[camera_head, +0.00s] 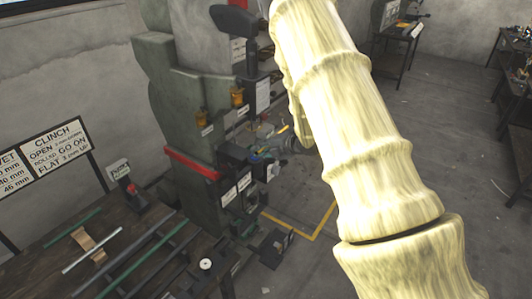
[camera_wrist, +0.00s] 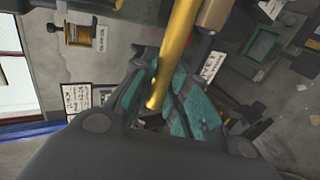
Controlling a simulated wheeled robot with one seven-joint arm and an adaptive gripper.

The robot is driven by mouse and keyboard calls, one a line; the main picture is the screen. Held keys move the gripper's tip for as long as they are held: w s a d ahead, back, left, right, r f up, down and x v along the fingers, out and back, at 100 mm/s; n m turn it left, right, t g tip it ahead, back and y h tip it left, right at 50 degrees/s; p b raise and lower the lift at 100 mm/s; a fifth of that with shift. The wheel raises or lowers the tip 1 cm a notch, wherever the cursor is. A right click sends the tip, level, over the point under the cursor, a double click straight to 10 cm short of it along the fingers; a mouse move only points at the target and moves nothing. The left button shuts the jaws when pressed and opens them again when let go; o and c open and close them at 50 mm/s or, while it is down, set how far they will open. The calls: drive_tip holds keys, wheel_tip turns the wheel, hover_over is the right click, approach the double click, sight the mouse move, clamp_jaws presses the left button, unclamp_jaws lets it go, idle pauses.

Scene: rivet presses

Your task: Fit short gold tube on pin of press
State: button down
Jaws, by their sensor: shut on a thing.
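The gold tube (camera_wrist: 175,50) is in my gripper (camera_wrist: 157,98) in the wrist view. It runs from the top edge down between the teal finger pads, and its lower end shows between them. My gripper is shut on it. In the head view, my gripper (camera_head: 276,149) is small and partly hidden behind my pale arm, in front of the press. The press (camera_head: 187,110) is a tall grey-green machine with a red band, left of my arm. I cannot make out its pin in either view, nor how the tube sits relative to it.
A dark table (camera_head: 60,265) at lower left holds green rods, a silver rod (camera_head: 92,248) and a tan piece (camera_head: 88,245). A red button box (camera_head: 132,192) stands behind them. Yellow floor tape (camera_head: 312,236) marks the floor beside the press. Open floor lies right of my arm.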

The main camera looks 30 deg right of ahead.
drive_tip(key=w+a+b, duration=0.1)
drive_tip(key=w+a, duration=0.2)
drive_tip(key=w, duration=0.5)
drive_tip(key=shift+a, duration=0.2)
idle(0.4)
drive_tip(key=shift+w+f, duration=0.1)
drive_tip(key=shift+b, duration=0.65)
idle(1.3)
drive_tip(key=shift+f+b, duration=1.3)
drive_tip(key=shift+f, duration=0.6)
idle(0.3)
drive_tip(key=c, duration=1.3)
unclamp_jaws()
